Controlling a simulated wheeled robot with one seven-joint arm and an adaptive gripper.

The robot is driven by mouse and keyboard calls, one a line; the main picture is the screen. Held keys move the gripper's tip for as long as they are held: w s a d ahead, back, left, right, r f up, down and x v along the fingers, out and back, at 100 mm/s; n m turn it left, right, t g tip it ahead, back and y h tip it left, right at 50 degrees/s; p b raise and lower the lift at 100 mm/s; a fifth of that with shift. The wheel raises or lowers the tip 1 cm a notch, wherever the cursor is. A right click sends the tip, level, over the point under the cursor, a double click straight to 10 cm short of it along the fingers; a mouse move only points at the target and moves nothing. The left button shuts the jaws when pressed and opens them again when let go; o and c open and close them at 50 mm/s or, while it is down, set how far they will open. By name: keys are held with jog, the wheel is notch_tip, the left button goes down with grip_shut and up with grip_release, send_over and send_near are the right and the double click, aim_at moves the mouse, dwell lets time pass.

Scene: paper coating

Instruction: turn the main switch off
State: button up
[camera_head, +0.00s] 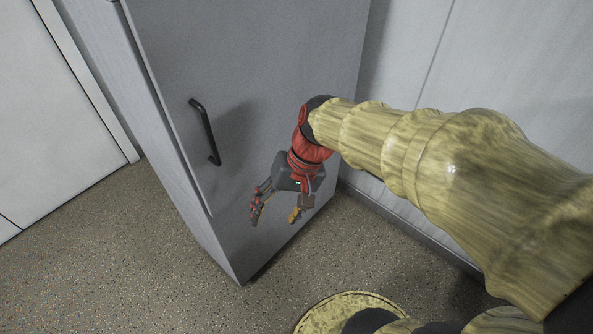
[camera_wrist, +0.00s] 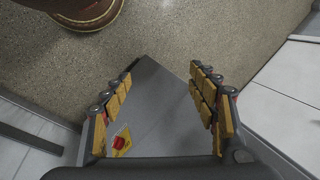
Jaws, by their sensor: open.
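A small red and yellow part (camera_wrist: 122,142), which looks like the main switch, sits on the grey cabinet face in the wrist view. It lies low between my fingers, nearer the left finger, and its exact setting is too small to read. My gripper (camera_head: 275,215) is in front of the cabinet's right-hand face in the head view, pointing downward. In the wrist view my gripper (camera_wrist: 164,73) has its two padded fingers spread wide with nothing held between them. The switch does not show in the head view.
The tall grey cabinet (camera_head: 265,75) has a black bar handle (camera_head: 204,132) on its door, left of my gripper. A light wall (camera_head: 505,60) stands close on the right. The speckled floor (camera_head: 120,250) is free at the front left. A white door (camera_head: 50,120) is at far left.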

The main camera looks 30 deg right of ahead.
jog(key=w+d+f+m+t+y+p, duration=0.35)
jog(key=w+f+m+y, duration=0.7)
jog(key=w+f, duration=0.55)
jog(key=w+d+f+m+t+h, duration=0.55)
jog(key=d+f+m, duration=0.25)
jog(key=d, duration=0.3)
jog(key=w+d+f+m+t+h, duration=0.4)
jog(key=d+f+m+t, duration=0.4)
jog(key=d, duration=0.3)
jog(key=shift+g, duration=0.3)
jog(key=x, duration=0.4)
jog(key=f+x, duration=0.1)
jog(key=x, duration=0.2)
jog(key=shift+a, duration=0.25)
jog(key=shift+c, duration=0.7)
jog(key=c, duration=1)
